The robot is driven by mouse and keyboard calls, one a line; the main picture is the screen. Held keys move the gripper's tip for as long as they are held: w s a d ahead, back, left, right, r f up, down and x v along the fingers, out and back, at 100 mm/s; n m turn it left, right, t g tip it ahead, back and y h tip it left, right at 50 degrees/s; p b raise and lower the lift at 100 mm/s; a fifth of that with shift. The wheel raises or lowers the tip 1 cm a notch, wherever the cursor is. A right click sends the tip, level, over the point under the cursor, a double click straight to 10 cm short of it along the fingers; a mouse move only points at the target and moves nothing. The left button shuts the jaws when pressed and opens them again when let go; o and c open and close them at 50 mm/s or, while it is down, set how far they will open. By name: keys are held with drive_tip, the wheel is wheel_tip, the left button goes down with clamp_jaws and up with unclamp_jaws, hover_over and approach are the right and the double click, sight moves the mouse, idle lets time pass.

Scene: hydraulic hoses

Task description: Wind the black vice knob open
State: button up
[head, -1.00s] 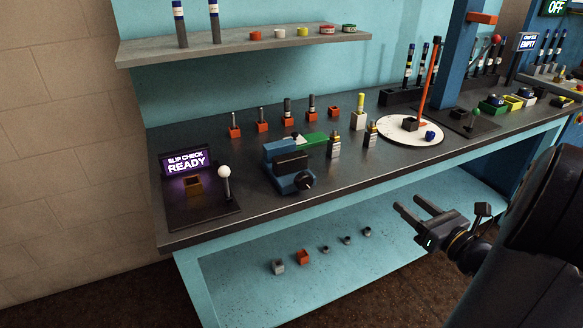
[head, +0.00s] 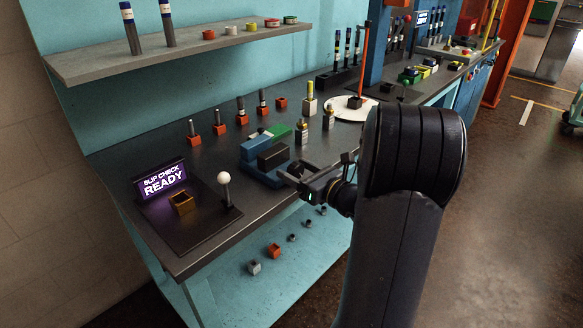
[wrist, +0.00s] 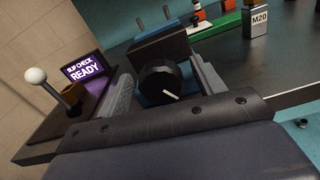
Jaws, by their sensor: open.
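The blue vice (head: 258,150) with a dark front jaw (head: 273,157) stands on the bench near its front edge. In the wrist view the round black knob (wrist: 160,84), with a white mark pointing to the lower right, sits on the vice's near face. My gripper (head: 290,173) is at the front of the vice. In the wrist view its fingers (wrist: 163,88) are open, one on each side of the knob; I cannot tell whether they touch it. In the head view my gripper hides the knob.
A slip check station with a lit READY sign (head: 162,180), a brown box (head: 181,203) and a white-topped lever (head: 224,180) stands left of the vice. Several small posts stand behind it. Metal blocks (head: 302,131) stand to its right. A shelf (head: 180,50) overhangs the back.

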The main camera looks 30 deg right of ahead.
drive_tip(key=shift+x, duration=1.05)
drive_tip(key=c, duration=1)
drive_tip(key=shift+o, duration=0.2)
drive_tip(key=n+b, duration=0.2)
drive_tip(key=b, duration=0.1)
drive_tip(key=shift+f, duration=0.3)
drive_tip(key=shift+n+b, duration=0.8)
drive_tip(key=shift+b, duration=0.4)
drive_tip(key=shift+r+n+b, duration=0.25)
drive_tip(key=shift+n+b, duration=0.25)
drive_tip(key=shift+n, duration=0.1)
drive_tip(key=o, duration=1)
drive_tip(key=shift+s, duration=0.1)
drive_tip(key=shift+c, duration=0.2)
